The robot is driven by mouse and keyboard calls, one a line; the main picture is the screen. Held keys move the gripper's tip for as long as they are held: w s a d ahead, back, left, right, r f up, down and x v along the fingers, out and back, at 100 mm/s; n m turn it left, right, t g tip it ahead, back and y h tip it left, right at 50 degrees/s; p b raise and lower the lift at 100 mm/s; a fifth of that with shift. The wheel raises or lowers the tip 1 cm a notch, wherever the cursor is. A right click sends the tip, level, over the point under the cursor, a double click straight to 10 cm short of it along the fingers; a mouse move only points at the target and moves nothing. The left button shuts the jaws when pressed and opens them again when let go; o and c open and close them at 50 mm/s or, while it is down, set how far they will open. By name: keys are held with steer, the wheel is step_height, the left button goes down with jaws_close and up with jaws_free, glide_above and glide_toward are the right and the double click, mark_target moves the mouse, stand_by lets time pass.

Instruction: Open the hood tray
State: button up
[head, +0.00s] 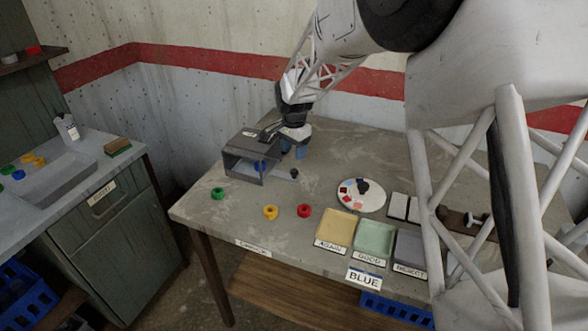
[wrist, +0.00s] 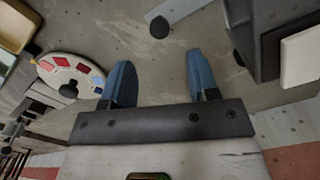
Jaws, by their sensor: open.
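The hood (head: 238,158) is a dark grey box near the table's left end, open at the front. A blue ring-like piece (head: 261,166) shows inside it. A flat grey part, seemingly the tray (head: 280,173), sticks out low on its right side and ends in a dark knob (head: 294,173). My gripper (head: 293,151) is open and empty, behind and above the knob. In the wrist view the knob (wrist: 159,27) lies ahead of the gap between my blue fingertips (wrist: 158,62), apart from them. The hood's dark side (wrist: 248,45) is to the right there.
Green (head: 218,193), yellow (head: 270,212) and red (head: 304,211) rings lie on the table in front. A round colour palette (head: 361,195) lies to the right, with yellow (head: 337,229), green (head: 374,238) and grey (head: 409,247) trays nearer the front edge.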

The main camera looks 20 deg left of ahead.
mark_target(294, 170)
steer(key=shift+f, duration=3.85)
jaws_close()
